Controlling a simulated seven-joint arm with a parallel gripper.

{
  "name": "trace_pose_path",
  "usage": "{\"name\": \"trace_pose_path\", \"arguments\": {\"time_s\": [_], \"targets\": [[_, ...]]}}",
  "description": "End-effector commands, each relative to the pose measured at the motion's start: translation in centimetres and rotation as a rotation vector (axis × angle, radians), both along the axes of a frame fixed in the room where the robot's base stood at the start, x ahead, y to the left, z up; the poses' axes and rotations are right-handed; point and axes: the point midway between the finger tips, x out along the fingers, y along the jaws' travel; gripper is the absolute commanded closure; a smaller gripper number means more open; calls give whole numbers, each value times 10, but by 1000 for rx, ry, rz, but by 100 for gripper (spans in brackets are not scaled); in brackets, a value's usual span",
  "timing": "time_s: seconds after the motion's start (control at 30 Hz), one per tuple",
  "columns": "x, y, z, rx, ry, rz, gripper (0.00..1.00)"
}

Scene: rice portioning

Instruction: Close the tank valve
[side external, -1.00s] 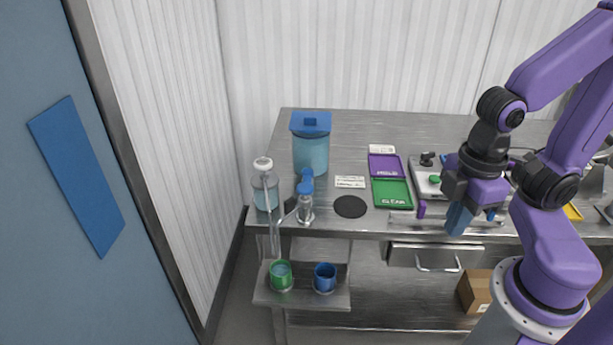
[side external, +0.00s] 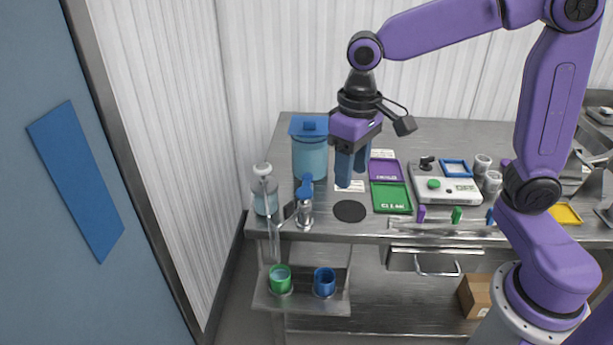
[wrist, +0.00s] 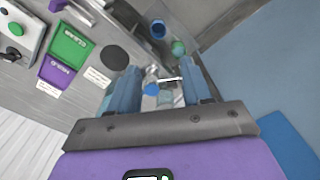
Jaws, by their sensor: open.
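A valve with a blue handle (side external: 304,188) on a metal body (side external: 304,215) stands at the bench's front left edge. Its blue top also shows between my fingers in the wrist view (wrist: 151,89). Beside it is a clear vessel of bluish liquid (side external: 265,200) with a pale knob. A blue-lidded container (side external: 310,155) stands behind. A clear vertical streak drops toward the green cup (side external: 280,278); I cannot tell whether it is a tube or a stream. My gripper (side external: 352,178) is open and empty, pointing down above the bench, right of the valve and apart from it.
A blue cup (side external: 324,281) stands beside the green cup on a low shelf (side external: 300,302). A black disc (side external: 349,211), a green tray (side external: 391,198), a purple tray (side external: 385,169) and a white device (side external: 445,190) lie to the right. A wall rises behind the bench.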

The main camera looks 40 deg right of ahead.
Motion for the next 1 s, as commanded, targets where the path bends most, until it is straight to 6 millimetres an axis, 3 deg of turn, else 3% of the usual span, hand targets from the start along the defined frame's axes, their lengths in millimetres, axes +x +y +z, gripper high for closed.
{"name": "trace_pose_path", "arguments": {"time_s": [0.1,0.3,0.5,0.77,1.0], "targets": [[51,-2,5,-2,4,-219,51],[129,-24,8,-4,10,-585,51],[182,-53,8,-4,14,-865,51],[201,-69,4,-5,16,-983,51],[200,-69,-28,-8,19,-982,51]]}}
